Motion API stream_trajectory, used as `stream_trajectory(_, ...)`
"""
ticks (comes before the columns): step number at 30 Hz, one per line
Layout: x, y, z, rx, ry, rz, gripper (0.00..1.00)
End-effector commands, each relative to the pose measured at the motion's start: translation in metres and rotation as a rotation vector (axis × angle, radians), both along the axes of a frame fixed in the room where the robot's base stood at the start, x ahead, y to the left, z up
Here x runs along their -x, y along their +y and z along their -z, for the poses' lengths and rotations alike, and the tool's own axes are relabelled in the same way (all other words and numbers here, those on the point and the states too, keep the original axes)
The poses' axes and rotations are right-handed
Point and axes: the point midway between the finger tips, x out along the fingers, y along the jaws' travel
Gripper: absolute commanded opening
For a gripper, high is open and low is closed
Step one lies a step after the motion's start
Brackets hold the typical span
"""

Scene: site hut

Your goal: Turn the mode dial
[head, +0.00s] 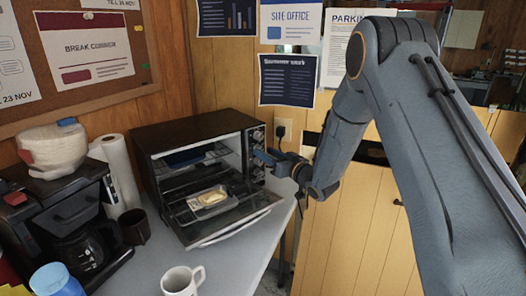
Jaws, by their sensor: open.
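A black and silver toaster oven (190,128) stands on the grey counter with its door (238,222) folded down open. Its control panel on the right front carries round dials (257,135) in a column. The labels are too small to read, so I cannot tell which is the mode dial. My gripper (264,157) is open at the panel, beside the dials, and hides part of the column. I cannot tell whether its fingers touch a dial or stand around one. A dish (200,207) with a pale yellow block in it sits at the oven opening.
A white mug (182,281) stands at the counter front. A coffee maker (75,235), a dark mug (134,227), a paper towel roll (117,175) and a blue-lidded container (55,279) are at left. The counter (225,268) is bare right of the white mug.

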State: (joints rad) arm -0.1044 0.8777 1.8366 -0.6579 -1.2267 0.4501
Motion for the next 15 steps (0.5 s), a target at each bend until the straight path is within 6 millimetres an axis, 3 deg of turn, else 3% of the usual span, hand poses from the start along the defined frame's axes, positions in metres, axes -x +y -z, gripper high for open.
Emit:
stream_trajectory(6, -0.016, 0.014, 0.0, 0.001, 0.001, 0.001, 0.41)
stream_trajectory(15, -0.019, 0.016, 0.001, 0.001, 0.001, 0.002, 0.41)
